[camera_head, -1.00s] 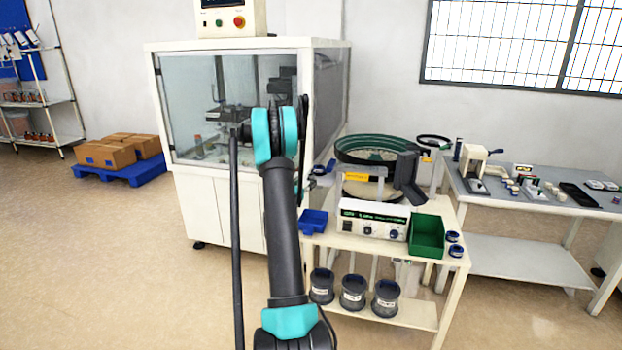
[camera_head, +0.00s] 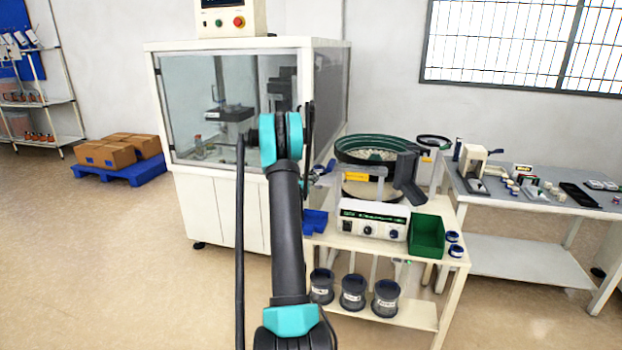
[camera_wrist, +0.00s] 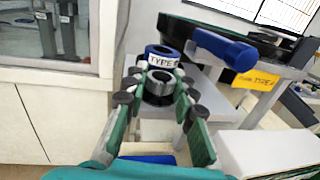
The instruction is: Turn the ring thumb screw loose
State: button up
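In the head view, my arm hides most of the gripper and the knob.
A blue cylinder (camera_wrist: 225,48) and a yellow label (camera_wrist: 255,79) are close on the right. A glass-walled cabinet (camera_head: 225,110) stands left. The bowl feeder (camera_head: 375,150) sits above a white control box (camera_head: 372,219), with blue (camera_head: 314,222) and green (camera_head: 427,236) bins beside it.

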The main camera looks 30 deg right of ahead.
grip_shut()
jog(key=shift+t, duration=0.3)
jog(key=shift+s+d+n+t+y, duration=0.1)
jog(key=shift+s+n+t+y, duration=0.05)
jog(key=shift+n+t+y, duration=0.8)
jog(key=n+t+y, duration=0.3)
jog(key=y, duration=0.1)
jog(key=shift+d+n+t, duration=0.1)
jog(key=shift+n+t, duration=0.25)
jog(key=n+t+y, duration=0.2)
jog(key=n+y, duration=0.1)
jog(key=y, duration=0.2)
jog(key=shift+n+y, duration=0.25)
jog(key=shift+n, duration=0.05)
jog(key=shift+n+t+y, duration=0.3)
jog(key=shift+n+y, duration=1.6)
jog(key=shift+y, duration=1.4)
